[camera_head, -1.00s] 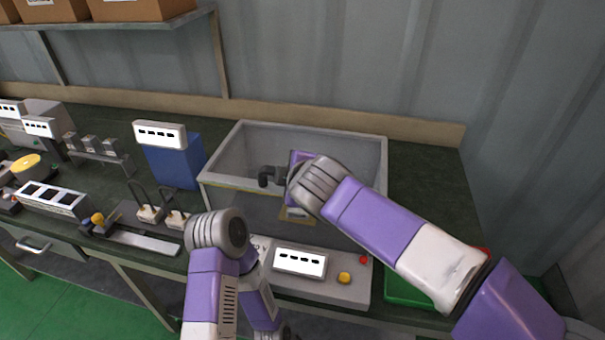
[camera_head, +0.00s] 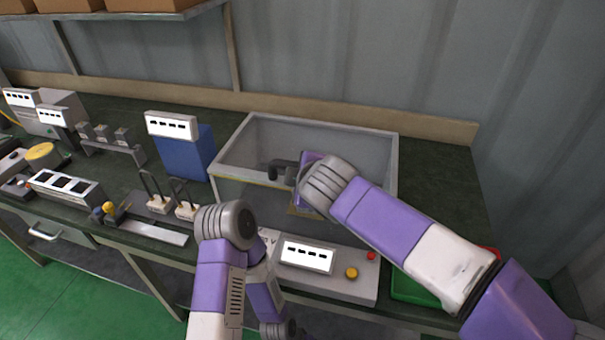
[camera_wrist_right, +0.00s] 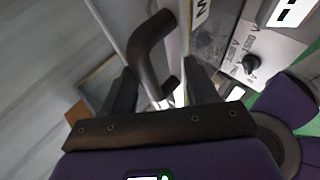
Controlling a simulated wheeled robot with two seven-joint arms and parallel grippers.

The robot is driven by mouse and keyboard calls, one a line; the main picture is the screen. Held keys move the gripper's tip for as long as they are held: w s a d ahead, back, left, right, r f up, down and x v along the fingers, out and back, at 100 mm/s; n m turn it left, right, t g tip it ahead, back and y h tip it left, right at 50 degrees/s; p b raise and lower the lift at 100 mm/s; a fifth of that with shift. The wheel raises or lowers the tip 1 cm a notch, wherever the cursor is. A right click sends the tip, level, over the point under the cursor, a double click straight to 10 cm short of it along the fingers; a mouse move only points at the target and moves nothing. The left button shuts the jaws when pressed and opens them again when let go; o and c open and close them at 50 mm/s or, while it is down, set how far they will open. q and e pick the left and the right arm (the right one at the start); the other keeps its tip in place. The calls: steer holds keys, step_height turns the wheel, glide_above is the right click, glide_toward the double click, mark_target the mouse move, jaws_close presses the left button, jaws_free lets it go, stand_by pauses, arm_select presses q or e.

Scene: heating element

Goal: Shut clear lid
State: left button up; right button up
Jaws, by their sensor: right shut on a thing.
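A clear-walled box (camera_head: 390,165) with a pale frame stands on the bench, behind a grey control panel (camera_head: 340,285). The clear lid (camera_head: 325,135) appears to lie across its top, but I cannot tell whether it is fully down. Its dark bent handle (camera_head: 279,171) is at the front, and it also shows in the right wrist view (camera_wrist_right: 150,45). My right gripper (camera_wrist_right: 160,90) is shut on this handle. In the head view my right wrist hides its fingers and part of the box front. My left arm is bent low in front of the panel; its fingers are not visible.
A blue unit (camera_head: 185,150) with a white display stands left of the box. Switches and small instruments (camera_head: 165,200) fill the bench further left. A green tray (camera_head: 412,287) is at the right, under my right arm. Bare bench (camera_head: 435,180) lies right of the box.

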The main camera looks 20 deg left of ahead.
arm_select(q)
steer(key=shift+r+p, duration=0.8)
steer(key=shift+r, duration=0.05)
arm_select(e)
steer(key=v, duration=0.7)
steer(key=shift+s+r, duration=0.15)
arm_select(q)
steer(key=shift+s, duration=0.15)
